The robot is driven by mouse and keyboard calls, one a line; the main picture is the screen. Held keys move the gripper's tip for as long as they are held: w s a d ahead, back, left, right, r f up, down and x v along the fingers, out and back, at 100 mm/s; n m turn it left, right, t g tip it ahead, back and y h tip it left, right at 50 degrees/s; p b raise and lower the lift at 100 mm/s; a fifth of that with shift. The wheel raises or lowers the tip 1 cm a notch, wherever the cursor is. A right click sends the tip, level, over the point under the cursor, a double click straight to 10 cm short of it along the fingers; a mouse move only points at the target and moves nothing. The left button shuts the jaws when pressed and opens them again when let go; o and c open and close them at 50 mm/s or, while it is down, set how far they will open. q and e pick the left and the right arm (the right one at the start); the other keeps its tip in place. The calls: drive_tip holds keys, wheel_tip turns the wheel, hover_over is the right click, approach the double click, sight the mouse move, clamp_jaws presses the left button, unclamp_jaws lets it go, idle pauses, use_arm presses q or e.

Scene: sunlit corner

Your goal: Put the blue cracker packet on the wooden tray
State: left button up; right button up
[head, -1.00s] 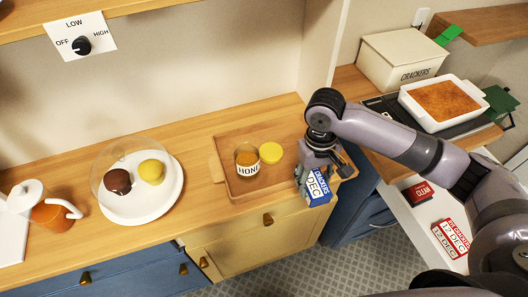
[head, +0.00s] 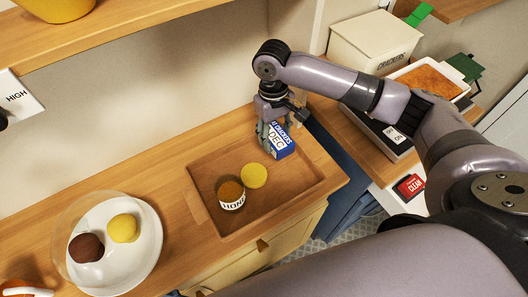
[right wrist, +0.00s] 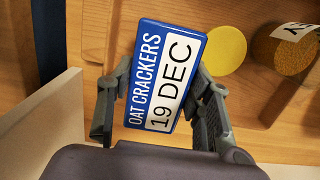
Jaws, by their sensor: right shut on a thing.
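The blue cracker packet (head: 281,141), labelled OAT CRACKERS 19 DEC, is between the fingers of my right gripper (head: 270,130). In the right wrist view the packet (right wrist: 164,76) is tilted, with a finger of the gripper (right wrist: 162,88) shut on each side. In the head view it shows at the back right part of the wooden tray (head: 285,187); I cannot tell whether it touches the tray. A honey jar (head: 231,195) and a round yellow lid (head: 254,176) are on the tray, left of the packet. My left gripper is out of view.
A white plate (head: 142,262) with a brown and a yellow round item under a clear dome stands to the left. A CRACKERS box (head: 372,43), a baking dish (head: 425,77) and a red packet (head: 409,186) are to the right. The tray's front right is bare.

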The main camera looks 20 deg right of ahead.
sight(276, 144)
drive_tip(key=f, duration=0.3)
drive_tip(key=shift+s, duration=0.35)
drive_tip(key=shift+w+f+p, duration=0.2)
drive_tip(key=shift+f+p, duration=0.2)
drive_tip(key=shift+f, duration=1.35)
drive_tip(key=o, duration=0.8)
drive_tip(key=shift+f, duration=0.1)
drive_tip(key=shift+o, duration=1)
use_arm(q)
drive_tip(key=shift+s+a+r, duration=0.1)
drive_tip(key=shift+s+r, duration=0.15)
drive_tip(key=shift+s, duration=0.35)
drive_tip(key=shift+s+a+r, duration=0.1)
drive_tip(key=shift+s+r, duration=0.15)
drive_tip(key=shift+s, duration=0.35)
